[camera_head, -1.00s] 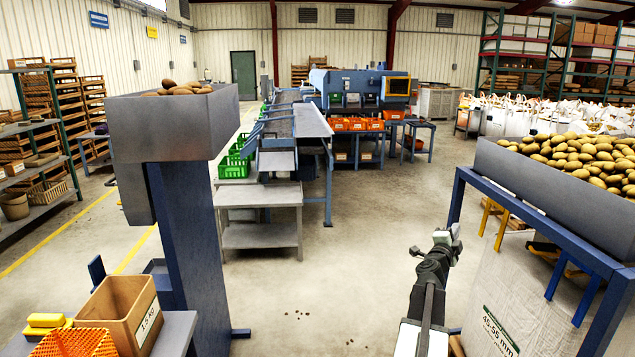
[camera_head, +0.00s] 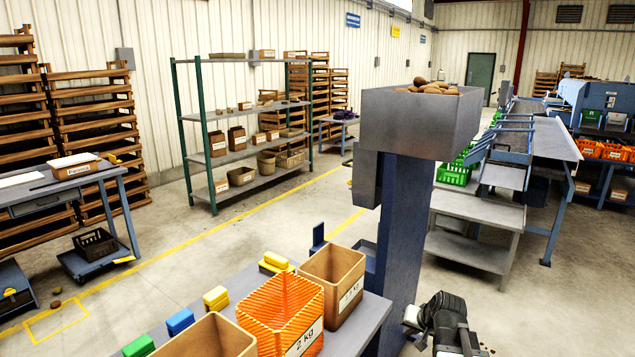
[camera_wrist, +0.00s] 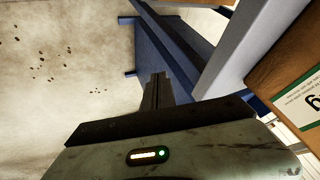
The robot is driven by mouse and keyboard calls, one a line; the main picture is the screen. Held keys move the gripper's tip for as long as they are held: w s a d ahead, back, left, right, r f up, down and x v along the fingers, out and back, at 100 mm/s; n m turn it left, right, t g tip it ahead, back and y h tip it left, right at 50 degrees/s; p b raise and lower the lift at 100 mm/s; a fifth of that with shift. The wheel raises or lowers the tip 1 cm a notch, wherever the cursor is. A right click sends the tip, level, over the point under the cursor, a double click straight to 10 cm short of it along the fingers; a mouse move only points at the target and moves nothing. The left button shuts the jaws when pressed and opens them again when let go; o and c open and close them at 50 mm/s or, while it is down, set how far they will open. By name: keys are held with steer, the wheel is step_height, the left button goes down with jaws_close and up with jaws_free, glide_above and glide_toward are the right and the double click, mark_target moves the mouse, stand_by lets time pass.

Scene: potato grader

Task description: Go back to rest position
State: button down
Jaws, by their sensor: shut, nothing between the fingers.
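My gripper (camera_wrist: 158,92) points out over the concrete floor in the wrist view, its fingers together with nothing between them. In the head view my arm (camera_head: 445,320) shows at the bottom right, in front of the grey bench; the fingertips are hard to make out there. In the wrist view a blue steel post and foot stand just beyond the fingers, and part of a labelled brown box (camera_wrist: 285,75) is at the right.
A blue post with a grey hopper of potatoes (camera_head: 405,130) stands beside my arm. A table at the front holds an orange crate (camera_head: 285,310), brown boxes (camera_head: 335,285) and coloured blocks. Shelves (camera_head: 245,135) line the wall. The floor (camera_head: 210,255) between is mostly clear.

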steer(key=s+a+f+n+g+h, duration=0.1)
steer(key=s+a+f+n+g, duration=0.15)
steer(key=s+a, duration=0.4)
steer(key=s+a+f+n+g, duration=0.1)
steer(key=s+a+n+g, duration=0.15)
steer(key=s+a, duration=0.35)
step_height(320, 180, up, 11)
steer(key=s+g+p, duration=0.1)
steer(key=p, duration=1)
steer(key=shift+s+a+r+m+g+p, duration=0.2)
steer(key=shift+a+m+g+p, duration=0.1)
steer(key=shift+a+m+p, duration=0.1)
steer(key=shift+d, duration=0.1)
